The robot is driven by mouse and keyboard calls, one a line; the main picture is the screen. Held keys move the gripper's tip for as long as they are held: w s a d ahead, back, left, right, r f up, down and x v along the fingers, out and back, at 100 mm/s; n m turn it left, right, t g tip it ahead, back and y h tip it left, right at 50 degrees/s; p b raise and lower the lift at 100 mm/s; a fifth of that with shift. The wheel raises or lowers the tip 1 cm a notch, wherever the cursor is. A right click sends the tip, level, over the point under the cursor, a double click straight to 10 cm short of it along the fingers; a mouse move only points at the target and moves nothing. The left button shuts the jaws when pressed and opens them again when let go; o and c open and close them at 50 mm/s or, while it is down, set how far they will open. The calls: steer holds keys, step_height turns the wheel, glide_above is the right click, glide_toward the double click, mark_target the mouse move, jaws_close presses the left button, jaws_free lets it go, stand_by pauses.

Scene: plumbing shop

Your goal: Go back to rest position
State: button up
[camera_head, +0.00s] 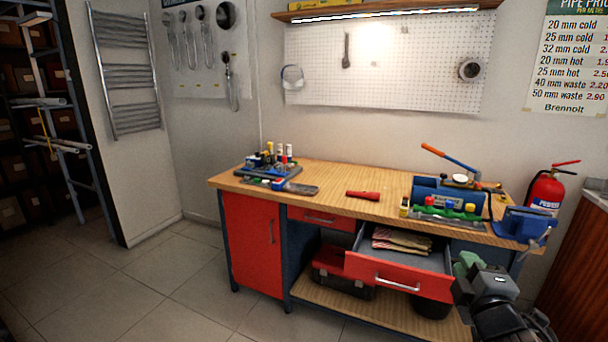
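My arm shows at the bottom right, in front of the right end of the workbench (332,180). My gripper (462,282) is at its far end, near the front right corner of the open red drawer (392,277). A muted green shape (467,263) shows at the gripper; I cannot tell whether it is part of it or a separate thing. The fingers are too small and overlapped to tell open from shut. The drawer is pulled out and holds folded cloths (402,240).
A red torch-like thing (363,195) lies mid-bench. A blue tool tray (277,170) stands left; a blue toolbox (440,192) and a blue vice (522,224) stand right. A red extinguisher (544,190) is beyond. A dark bin (432,306) sits below. Floor at left is clear.

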steer(key=s+a+f+m+g+y+p, duration=0.1)
steer(key=s+a+f+m+g+p, duration=0.2)
steer(key=a+m+g, duration=0.4)
steer(key=s+a+f+m+g+y+p, duration=0.2)
steer(key=s+a+f+m+g+p, duration=0.2)
steer(key=s+a+m+g, duration=0.2)
steer(key=shift+a+f+m+g, duration=0.15)
steer(key=shift+a+m+g, duration=0.75)
steer(key=shift+g, duration=0.1)
